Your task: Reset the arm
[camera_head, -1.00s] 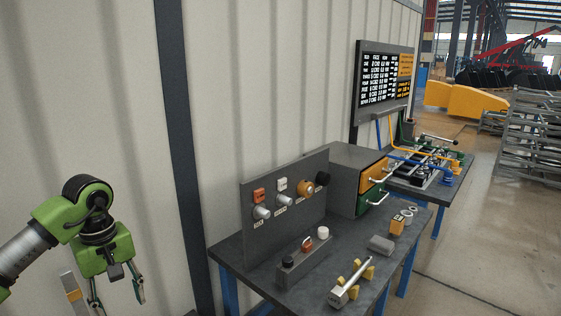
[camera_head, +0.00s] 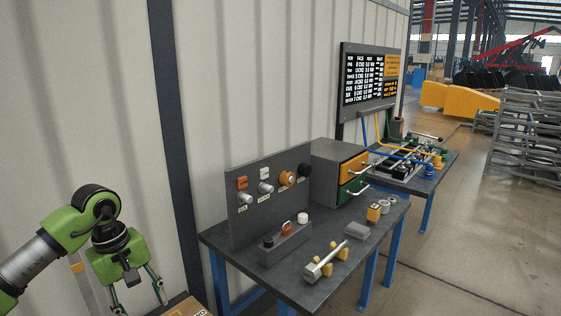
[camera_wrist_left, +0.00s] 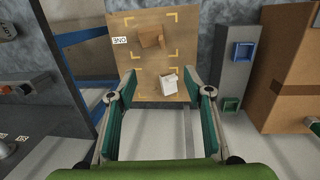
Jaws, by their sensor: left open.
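My left arm comes in from the left in the head view, and its green gripper (camera_head: 140,296) hangs with fingers pointing down, apart and empty. In the left wrist view the open fingers (camera_wrist_left: 165,92) frame a tan board (camera_wrist_left: 117,55) with yellow corner marks. A brown block (camera_wrist_left: 150,37) and a white block (camera_wrist_left: 171,84) sit on that board, beyond the fingertips. I see nothing held between the fingers. My right gripper is in neither view.
A dark workbench (camera_head: 330,293) to the right bears a panel with knobs (camera_head: 270,190), a drawer cabinet (camera_head: 330,170) and a metal tool on yellow supports (camera_head: 322,264). A second bench (camera_head: 425,182) with hoses stands behind. A corrugated wall (camera_head: 250,80) runs behind. Open floor (camera_head: 480,240) lies at right.

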